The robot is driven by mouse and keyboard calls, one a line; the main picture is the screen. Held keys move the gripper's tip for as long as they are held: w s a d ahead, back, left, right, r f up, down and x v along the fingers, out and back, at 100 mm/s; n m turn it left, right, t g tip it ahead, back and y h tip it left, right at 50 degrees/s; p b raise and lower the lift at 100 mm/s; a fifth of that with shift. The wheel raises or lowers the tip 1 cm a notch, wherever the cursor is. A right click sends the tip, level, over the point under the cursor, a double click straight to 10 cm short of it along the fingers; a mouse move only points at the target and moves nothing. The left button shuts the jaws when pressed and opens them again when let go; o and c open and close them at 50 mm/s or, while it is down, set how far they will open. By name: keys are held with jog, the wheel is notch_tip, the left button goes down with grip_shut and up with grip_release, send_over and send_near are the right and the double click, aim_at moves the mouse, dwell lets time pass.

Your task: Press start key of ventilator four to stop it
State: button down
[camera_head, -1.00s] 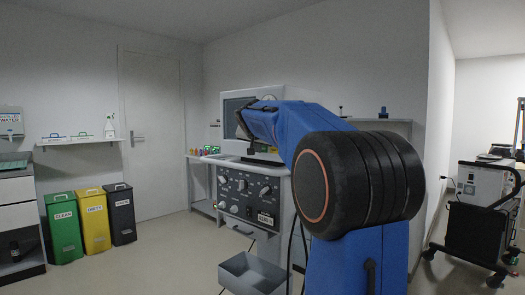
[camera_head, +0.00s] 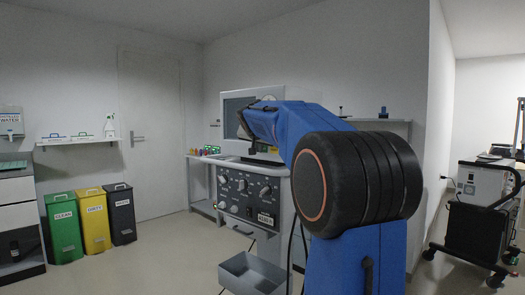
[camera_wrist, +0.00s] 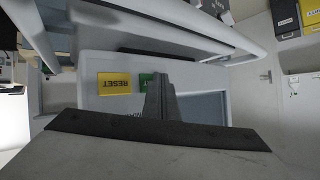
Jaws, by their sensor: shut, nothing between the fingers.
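The machine at the head view's centre has a monitor (camera_head: 238,110) on top and a knob panel (camera_head: 235,188) below; I cannot read which number it bears. In the wrist view, a pale panel (camera_wrist: 90,97) carries a yellow RESET key (camera_wrist: 114,84) and a green key (camera_wrist: 146,78) beside it. The green key's lettering is partly hidden behind my gripper (camera_wrist: 158,80). My gripper is shut and empty, its narrow tip over the right edge of the green key. I cannot tell whether it touches.
An open grey bin (camera_head: 250,274) sits low in front of the machine. Green (camera_head: 63,227), yellow (camera_head: 94,222) and black (camera_head: 121,214) bins stand at the left wall. A dark cart (camera_head: 478,220) stands at the right. The floor at the left middle is clear.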

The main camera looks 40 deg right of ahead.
jog(key=shift+a, duration=0.1)
jog(key=shift+s+a, duration=0.2)
jog(key=shift+a, duration=0.45)
jog(key=shift+s+a, duration=0.25)
jog(key=shift+a, duration=1)
jog(key=shift+s+a, duration=0.2)
jog(key=shift+a, duration=1)
jog(key=s+a+f+n+g+y, duration=0.1)
jog(key=s+a+f+n+y, duration=0.1)
jog(key=s+a+f, duration=0.7)
jog(key=s+a+f+n+g+y, duration=0.2)
jog(key=s+a+f+n, duration=0.3)
jog(key=s+a+f, duration=0.4)
jog(key=s+a+f+n+g+y, duration=0.1)
jog(key=s+a+f+n+y, duration=0.2)
jog(key=s+a+f, duration=0.6)
jog(key=s+f+y, duration=0.1)
jog(key=s+f, duration=0.9)
jog(key=s, duration=0.5)
jog(key=shift+s+f+n+g, duration=0.15)
jog(key=shift+s+n+g, duration=0.15)
jog(key=shift+n, duration=0.1)
